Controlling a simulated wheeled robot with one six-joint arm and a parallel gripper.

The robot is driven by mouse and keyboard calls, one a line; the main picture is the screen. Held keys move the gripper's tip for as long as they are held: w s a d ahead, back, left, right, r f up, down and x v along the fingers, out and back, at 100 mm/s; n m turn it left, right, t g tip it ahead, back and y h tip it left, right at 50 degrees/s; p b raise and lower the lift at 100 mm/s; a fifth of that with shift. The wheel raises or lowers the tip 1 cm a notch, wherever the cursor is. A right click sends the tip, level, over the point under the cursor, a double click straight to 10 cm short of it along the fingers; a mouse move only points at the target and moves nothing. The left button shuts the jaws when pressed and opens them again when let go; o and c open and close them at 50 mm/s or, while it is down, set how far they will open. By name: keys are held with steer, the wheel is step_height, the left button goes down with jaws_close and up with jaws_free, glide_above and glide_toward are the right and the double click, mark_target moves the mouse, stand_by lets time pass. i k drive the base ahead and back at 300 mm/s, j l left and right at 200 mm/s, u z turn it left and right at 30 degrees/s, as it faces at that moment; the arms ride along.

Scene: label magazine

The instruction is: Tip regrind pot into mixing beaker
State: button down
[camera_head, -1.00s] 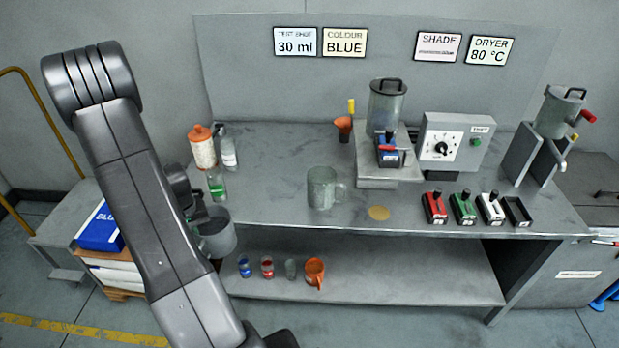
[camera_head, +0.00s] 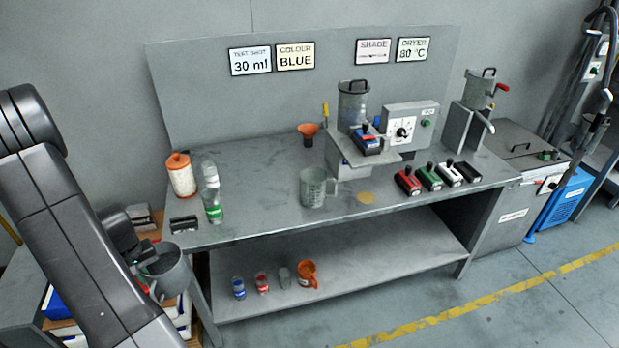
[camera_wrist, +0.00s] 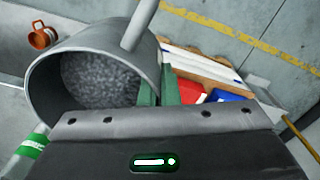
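The regrind pot (camera_head: 168,272) is a grey metal pot, held in my gripper (camera_head: 146,266) off the left front end of the bench. In the wrist view the pot (camera_wrist: 42,88) shows its open mouth, with grey granules inside, and a handle bar. The green fingers of my gripper (camera_wrist: 158,92) are closed at the pot's handle side; their exact hold is partly hidden. The mixing beaker (camera_head: 314,188), a grey translucent jug with a handle, stands upright on the bench, apart from the pot and to its right.
An orange-capped jar (camera_head: 181,176) and a green-labelled bottle (camera_head: 212,200) stand between pot and beaker. A hopper machine (camera_head: 352,105) stands behind the beaker, and a tan patch (camera_head: 365,198) lies right of it. Small cups and an orange mug (camera_head: 307,273) are on the lower shelf.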

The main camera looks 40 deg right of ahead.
mark_target(313, 180)
steer(key=z, duration=1.2)
